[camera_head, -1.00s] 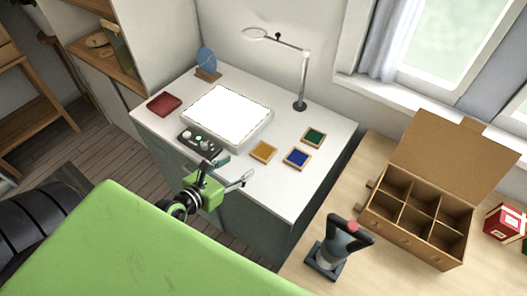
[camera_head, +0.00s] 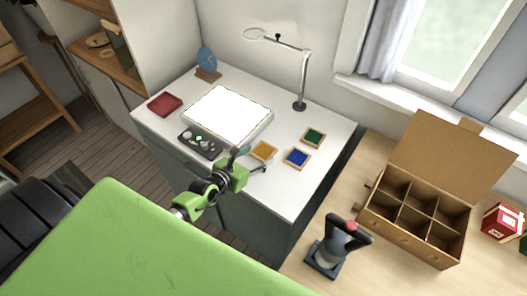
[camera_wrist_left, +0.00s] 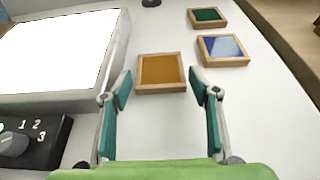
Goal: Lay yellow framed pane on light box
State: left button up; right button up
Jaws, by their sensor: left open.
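The yellow framed pane (camera_head: 264,151) lies flat on the white desk, in front of the light box's right side. In the left wrist view the yellow pane (camera_wrist_left: 161,72) lies just beyond and between the fingertips, not held. The light box (camera_head: 229,115) is a white slab with a bright top and nothing on it; its right part shows in the left wrist view (camera_wrist_left: 62,52). My left gripper (camera_head: 253,161) is open and empty at the pane's near side; its two teal-padded fingers show in the left wrist view (camera_wrist_left: 160,90). My right gripper is not in view.
Green (camera_head: 313,138) and blue (camera_head: 297,158) framed panes lie right of the yellow one. A black knob panel (camera_head: 200,143) sits before the light box. A magnifier lamp (camera_head: 301,85) stands behind. A compartmented box (camera_head: 413,211) is on the right table.

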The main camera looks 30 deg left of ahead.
aim_at(264, 152)
pick_arm(q)
jog(key=shift+x, duration=1.3)
jog(key=shift+c, duration=0.5)
jog(key=c, duration=0.7)
